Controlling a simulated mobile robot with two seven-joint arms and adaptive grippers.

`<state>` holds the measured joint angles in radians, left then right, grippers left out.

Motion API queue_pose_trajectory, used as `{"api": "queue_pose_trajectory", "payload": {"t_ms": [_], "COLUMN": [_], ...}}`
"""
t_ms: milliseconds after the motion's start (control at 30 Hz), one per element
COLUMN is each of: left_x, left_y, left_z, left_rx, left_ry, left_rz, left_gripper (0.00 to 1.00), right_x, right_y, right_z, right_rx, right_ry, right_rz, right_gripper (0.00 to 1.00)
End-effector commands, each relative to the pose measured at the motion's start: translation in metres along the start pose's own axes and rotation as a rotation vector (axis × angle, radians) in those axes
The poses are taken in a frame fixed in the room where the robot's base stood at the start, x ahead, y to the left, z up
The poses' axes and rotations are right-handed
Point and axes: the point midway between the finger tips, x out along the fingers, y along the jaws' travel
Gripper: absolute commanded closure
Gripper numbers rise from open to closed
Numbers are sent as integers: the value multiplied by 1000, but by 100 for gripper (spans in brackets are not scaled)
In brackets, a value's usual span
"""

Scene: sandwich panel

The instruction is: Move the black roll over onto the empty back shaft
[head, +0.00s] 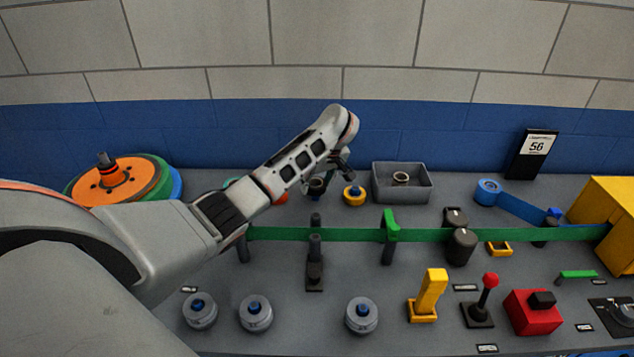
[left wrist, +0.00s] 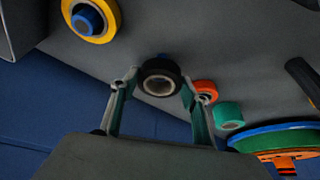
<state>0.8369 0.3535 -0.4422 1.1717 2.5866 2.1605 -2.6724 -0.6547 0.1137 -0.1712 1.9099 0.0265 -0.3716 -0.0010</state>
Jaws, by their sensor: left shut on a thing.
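The black roll (left wrist: 149,69) is between the two fingers of my left gripper (left wrist: 160,82) in the left wrist view. Its pale bore faces the camera and shows no shaft in it. In the head view the black roll (head: 316,185) is partly hidden under my left gripper (head: 328,178), just left of the yellow roll (head: 354,200). The yellow roll (left wrist: 106,14) sits on a blue-topped shaft in the left wrist view. I cannot pick out an empty back shaft. My right gripper is not in view.
An orange roll (left wrist: 206,88) and a teal roll (left wrist: 229,112) stand close by. A grey bin (head: 402,196) holds a ring. A green belt (head: 340,234) crosses in front. Stacked coloured discs (head: 140,172) lie at the left; a blue wall is behind.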

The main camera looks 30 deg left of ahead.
Motion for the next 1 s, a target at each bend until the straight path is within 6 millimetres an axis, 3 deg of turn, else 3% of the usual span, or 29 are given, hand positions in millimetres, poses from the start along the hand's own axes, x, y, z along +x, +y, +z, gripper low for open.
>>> {"api": "queue_pose_trajectory", "payload": {"t_ms": [1000], "left_x": [30], "left_y": [1], "left_z": [13], "left_rx": [1], "left_ry": [0], "left_rz": [2], "left_gripper": [77], "right_x": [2], "right_y": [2], "right_z": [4], "right_rx": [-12], "right_ry": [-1], "right_rz": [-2], "right_gripper": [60]}}
